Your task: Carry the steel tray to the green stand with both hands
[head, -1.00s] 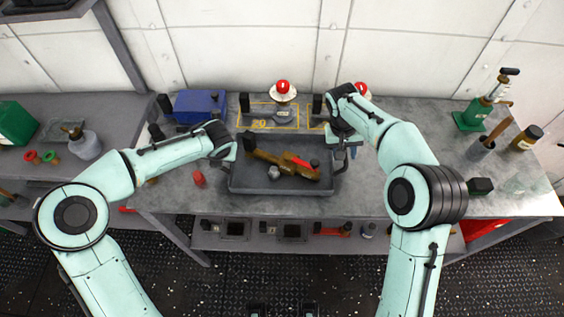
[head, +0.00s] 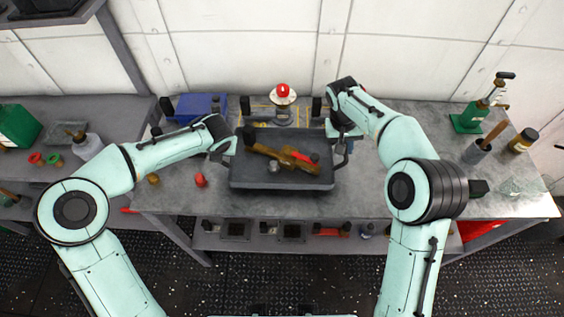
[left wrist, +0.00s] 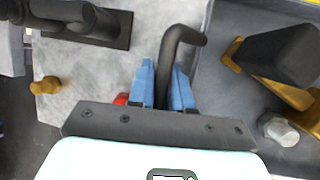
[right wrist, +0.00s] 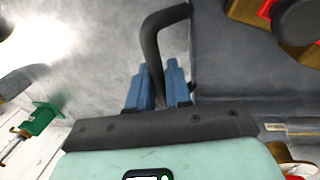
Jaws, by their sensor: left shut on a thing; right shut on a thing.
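The dark grey steel tray (head: 245,182) is at the middle of the bench in the head view, seemingly raised above the top and roughly level. It holds a brass-brown tool (head: 285,155) with black and red parts and a grey nut (head: 273,167). My left gripper (head: 230,152) is shut on its left handle; the blue fingers (left wrist: 165,88) flank the dark bar (left wrist: 172,55) in the left wrist view. My right gripper (head: 345,142) is shut on the right handle (right wrist: 151,45).
A red-topped beacon (head: 283,92) and blue box (head: 197,106) stand behind the tray. A small red item (head: 200,180) lies left of it. A dark cup (head: 476,151) and dark jar (head: 523,140) are at right. The bench between tray and cup looks mostly clear.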

